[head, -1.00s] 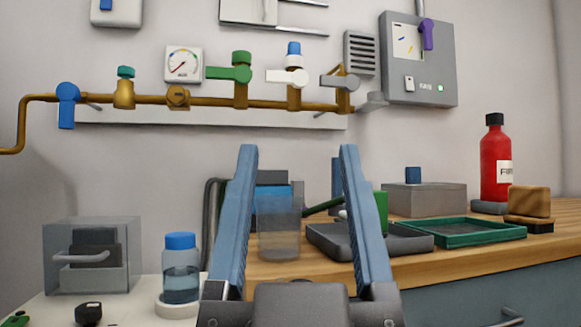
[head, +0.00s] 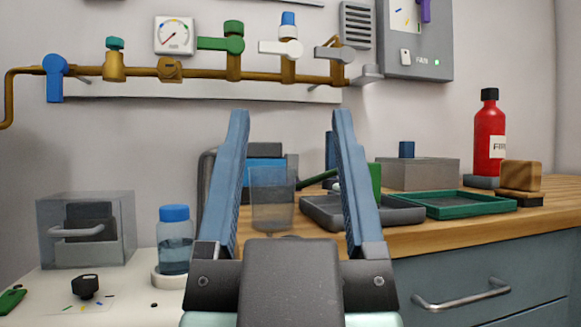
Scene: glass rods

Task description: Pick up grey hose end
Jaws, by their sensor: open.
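My gripper (head: 290,114) is open, its two blue fingers pointing up and away in the middle of the head view, with nothing held between them. A dark grey curved tube (head: 204,178), which looks like the grey hose, stands just left of the left finger, partly hidden by it. I cannot make out its free end. A clear glass vessel (head: 272,198) shows between the fingers, beyond them, with a dark block with a blue band (head: 264,151) behind it.
A blue-capped bottle (head: 174,240) and a clear box (head: 86,230) stand on the white surface at left. A grey tray (head: 395,215), green tray (head: 458,204) and red bottle (head: 489,140) are on the wooden counter (head: 470,228). Brass pipework (head: 200,74) runs along the wall.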

